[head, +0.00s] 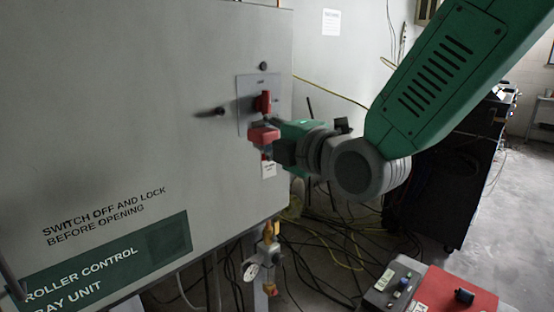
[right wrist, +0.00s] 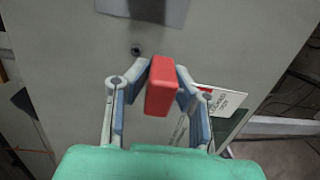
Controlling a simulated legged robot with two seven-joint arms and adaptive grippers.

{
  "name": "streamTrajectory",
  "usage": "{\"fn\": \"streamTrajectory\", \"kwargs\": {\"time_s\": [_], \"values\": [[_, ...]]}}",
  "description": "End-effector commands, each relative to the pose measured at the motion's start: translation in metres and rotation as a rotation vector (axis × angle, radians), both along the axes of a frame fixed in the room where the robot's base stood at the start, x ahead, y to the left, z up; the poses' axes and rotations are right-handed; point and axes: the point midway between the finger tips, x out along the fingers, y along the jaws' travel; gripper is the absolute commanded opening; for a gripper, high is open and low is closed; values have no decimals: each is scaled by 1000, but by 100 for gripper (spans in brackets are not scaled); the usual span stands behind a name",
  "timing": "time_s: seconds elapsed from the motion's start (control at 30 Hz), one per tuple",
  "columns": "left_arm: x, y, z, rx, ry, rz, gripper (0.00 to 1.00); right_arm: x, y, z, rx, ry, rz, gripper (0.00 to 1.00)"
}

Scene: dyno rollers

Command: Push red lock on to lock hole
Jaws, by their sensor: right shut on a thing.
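The red lock (head: 264,135) is in my right gripper (head: 277,143), in front of a grey cabinet. In the right wrist view the lock (right wrist: 162,88) sits between both fingers of the gripper (right wrist: 163,78), which is shut on it. A white tag (head: 268,170) hangs below the lock. A red switch handle (head: 263,102) is on a grey plate (head: 247,118) just above the lock. A dark round spot (right wrist: 136,50) on the cabinet shows beyond the lock; I cannot tell whether it is the lock hole. Contact between lock and plate is unclear. My left gripper is out of view.
The grey cabinet (head: 130,100) fills the left. Cables, a gauge (head: 251,271) and valves are below. A red box (head: 455,292) with a control panel stands at lower right. Floor is clear at far right.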

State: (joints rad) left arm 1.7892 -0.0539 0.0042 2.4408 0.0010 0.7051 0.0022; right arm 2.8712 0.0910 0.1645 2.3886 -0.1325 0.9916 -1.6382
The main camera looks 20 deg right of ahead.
Motion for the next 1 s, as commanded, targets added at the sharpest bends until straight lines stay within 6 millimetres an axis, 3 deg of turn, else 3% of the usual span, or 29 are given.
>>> {"fn": "streamTrajectory", "kwargs": {"time_s": [0.1,0.27,0.7,1.0], "values": [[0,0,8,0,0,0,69,-8,4,19,17,-45,62,0],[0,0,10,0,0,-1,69,-9,6,25,28,-65,93,0],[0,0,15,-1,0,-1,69,27,30,27,18,-67,94,0],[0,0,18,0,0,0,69,46,31,26,22,-66,92,0]]}}
